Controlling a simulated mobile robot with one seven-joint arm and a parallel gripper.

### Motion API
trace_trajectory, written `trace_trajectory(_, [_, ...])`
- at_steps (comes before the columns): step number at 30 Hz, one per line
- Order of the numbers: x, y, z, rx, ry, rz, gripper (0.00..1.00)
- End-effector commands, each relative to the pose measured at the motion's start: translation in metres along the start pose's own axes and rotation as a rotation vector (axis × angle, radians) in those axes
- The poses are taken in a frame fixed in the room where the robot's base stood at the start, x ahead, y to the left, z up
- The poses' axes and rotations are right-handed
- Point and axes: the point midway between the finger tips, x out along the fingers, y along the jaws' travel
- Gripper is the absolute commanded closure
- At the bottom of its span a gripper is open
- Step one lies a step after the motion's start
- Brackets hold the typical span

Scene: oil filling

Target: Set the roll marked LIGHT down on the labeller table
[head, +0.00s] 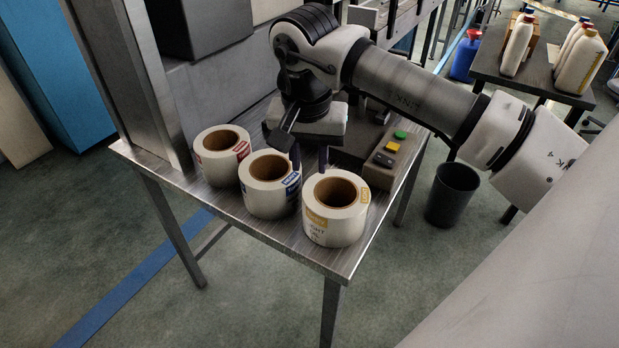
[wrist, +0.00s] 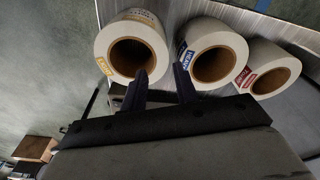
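The roll marked LIGHT (head: 333,228) is a white roll with yellow labels and a brown core. It stands upright at the front right of the steel labeller table (head: 218,211); part of its lettering is hard to read. It also shows in the wrist view (wrist: 104,47). My gripper (head: 308,168) is at the far-left side of this roll, pointing down. Its two dark fingers are apart, also in the wrist view (wrist: 160,75): one overlaps the core opening, the other shows between this roll and the blue-labelled one. I cannot tell whether either finger touches the roll.
A blue-labelled roll (head: 262,198) stands close to its left, and a red-labelled roll (head: 214,163) behind that. A button box (head: 386,160) is at the table's right side. A dark bin (head: 453,195) stands on the floor. Bottles (head: 518,46) stand on another table.

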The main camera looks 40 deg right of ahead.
Motion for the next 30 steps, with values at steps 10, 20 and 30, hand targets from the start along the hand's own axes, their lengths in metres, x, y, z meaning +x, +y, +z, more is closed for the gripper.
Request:
trace_trajectory(10, [-0.034,0.0,0.0,-0.001,0.0,0.0,0.7])
trace_trajectory(20, [-0.035,0.0,0.0,-0.001,-0.001,0.0,0.7])
trace_trajectory(30, [-0.034,0.0,0.0,0.0,-0.001,0.0,0.7])
